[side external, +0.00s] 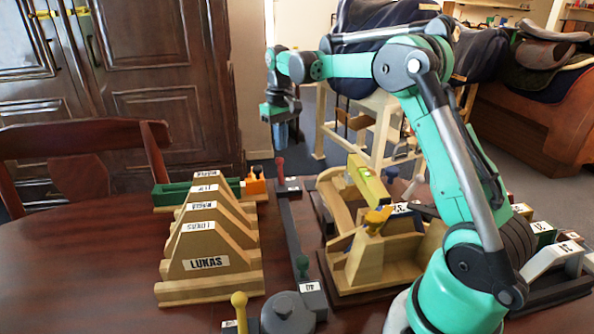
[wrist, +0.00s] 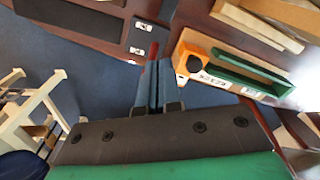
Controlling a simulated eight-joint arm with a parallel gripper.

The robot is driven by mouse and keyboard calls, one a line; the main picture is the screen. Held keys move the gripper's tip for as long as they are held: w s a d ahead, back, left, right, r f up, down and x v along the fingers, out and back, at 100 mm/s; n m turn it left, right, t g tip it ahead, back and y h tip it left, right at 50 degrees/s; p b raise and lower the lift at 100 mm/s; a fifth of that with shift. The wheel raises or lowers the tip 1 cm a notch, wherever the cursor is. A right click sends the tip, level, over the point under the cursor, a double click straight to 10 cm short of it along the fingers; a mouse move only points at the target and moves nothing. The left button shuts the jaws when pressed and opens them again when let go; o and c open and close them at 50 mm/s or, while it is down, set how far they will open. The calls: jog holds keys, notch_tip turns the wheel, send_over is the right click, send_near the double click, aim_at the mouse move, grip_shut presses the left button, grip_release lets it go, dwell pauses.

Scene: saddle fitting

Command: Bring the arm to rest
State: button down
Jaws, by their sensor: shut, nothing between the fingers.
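My gripper (side external: 281,110) hangs from my bent arm above the far edge of the table, pointing down. In the wrist view its blue fingers (wrist: 158,88) are together with nothing between them. It is apart from everything on the table. The floor shows below the fingers in the wrist view, and a red-topped part stands partly hidden behind them.
Wooden stands labelled LUKAS (side external: 210,262) stand at left on the table (side external: 90,270). A green tray with an orange block (side external: 255,186) is behind them. A wooden saddle frame (side external: 385,262) stands at centre. A chair (side external: 80,150) is at far left. The table's left front is clear.

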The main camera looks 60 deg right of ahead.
jog(key=s+a+r+n+t, duration=0.1)
jog(key=s+a+r+t, duration=0.3)
jog(key=a, duration=0.6)
jog(key=s+a+f+n+t, duration=0.2)
jog(key=s+a+t, duration=0.1)
jog(key=s+a, duration=0.4)
jog(key=s, duration=0.2)
jog(key=shift+s+f, duration=0.3)
jog(key=shift+f, duration=0.1)
